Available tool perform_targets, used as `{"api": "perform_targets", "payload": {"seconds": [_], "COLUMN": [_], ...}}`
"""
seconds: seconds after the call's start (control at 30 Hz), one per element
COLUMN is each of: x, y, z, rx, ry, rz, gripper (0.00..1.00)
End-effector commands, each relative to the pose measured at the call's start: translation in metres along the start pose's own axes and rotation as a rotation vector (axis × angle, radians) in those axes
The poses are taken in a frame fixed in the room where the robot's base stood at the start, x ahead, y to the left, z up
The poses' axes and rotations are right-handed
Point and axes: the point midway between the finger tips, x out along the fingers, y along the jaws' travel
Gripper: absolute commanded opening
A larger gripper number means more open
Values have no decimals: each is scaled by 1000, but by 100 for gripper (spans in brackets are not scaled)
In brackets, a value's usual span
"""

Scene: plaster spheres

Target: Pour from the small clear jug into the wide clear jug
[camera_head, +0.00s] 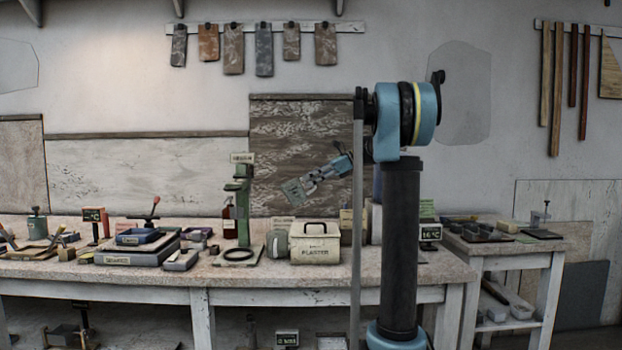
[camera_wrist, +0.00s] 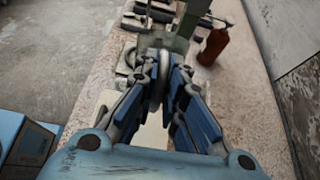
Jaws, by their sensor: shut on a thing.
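My gripper (camera_head: 309,182) is raised above the workbench, reaching to the left. It is shut on a small, see-through, greenish vessel (camera_head: 293,190), which I take for the small clear jug; it looks tilted. In the wrist view my gripper's fingers (camera_wrist: 160,78) close around the middle of the picture, and the held jug is hard to make out there. I cannot pick out the wide clear jug with certainty. A greyish rounded thing (camera_head: 276,245) stands on the bench below, left of the plaster box, too small to identify.
A cream plaster box (camera_head: 315,243) with a dark handle stands below my gripper. Left of it are a green stand (camera_head: 243,200), a dark ring (camera_head: 238,255) and a red-brown bottle (camera_head: 229,221), also in the wrist view (camera_wrist: 212,47). Trays and tools crowd the bench's left part.

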Motion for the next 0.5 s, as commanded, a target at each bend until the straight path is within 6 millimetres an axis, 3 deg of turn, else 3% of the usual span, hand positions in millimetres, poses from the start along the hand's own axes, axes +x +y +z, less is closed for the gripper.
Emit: {"api": "perform_targets", "payload": {"seconds": [0.5], "x": [20], "y": [0], "z": [-31], "rx": [-1], "ry": [148], "rz": [1], "gripper": [0]}}
